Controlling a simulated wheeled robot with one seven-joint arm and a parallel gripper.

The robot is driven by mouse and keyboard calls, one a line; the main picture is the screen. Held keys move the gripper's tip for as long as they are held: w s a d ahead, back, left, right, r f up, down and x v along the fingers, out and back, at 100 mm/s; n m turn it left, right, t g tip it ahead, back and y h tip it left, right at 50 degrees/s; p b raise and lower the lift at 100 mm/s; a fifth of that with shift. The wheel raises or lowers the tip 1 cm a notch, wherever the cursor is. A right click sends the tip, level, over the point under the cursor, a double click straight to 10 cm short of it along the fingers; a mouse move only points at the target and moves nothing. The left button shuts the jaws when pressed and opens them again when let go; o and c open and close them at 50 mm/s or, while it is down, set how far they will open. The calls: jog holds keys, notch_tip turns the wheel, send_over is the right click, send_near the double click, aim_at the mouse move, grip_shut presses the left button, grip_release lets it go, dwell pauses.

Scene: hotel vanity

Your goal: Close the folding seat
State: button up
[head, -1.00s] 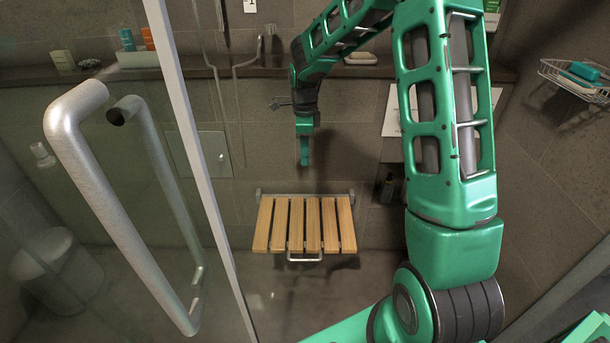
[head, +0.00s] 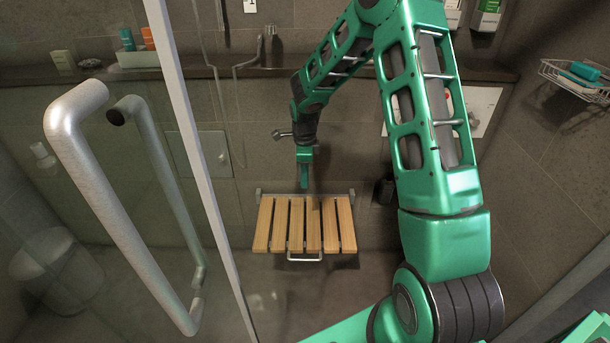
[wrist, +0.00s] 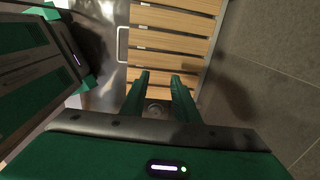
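The folding seat (head: 330,225) has wooden slats and is folded down, sticking out from the tiled wall. A metal loop handle (head: 304,257) is at its front edge. My gripper (head: 304,188) points down above the seat's rear part, near the wall. In the wrist view the slats (wrist: 172,22) lie beyond my fingers, and the loop handle (wrist: 122,44) shows at the left. In that view my gripper (wrist: 162,80) has its two fingers apart with nothing between them. I see no contact with the seat.
A glass door with a big metal handle (head: 120,210) stands at the left. A ledge (head: 350,75) with bottles runs along the wall above the seat. A wire basket (head: 578,80) hangs at the right. The floor below the seat looks clear.

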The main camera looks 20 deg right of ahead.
grip_shut()
dwell(1.2)
grip_release()
jog(key=shift+r, duration=0.15)
notch_tip(320, 180, up, 11)
jog(key=s, duration=0.1)
jog(key=shift+a, duration=0.25)
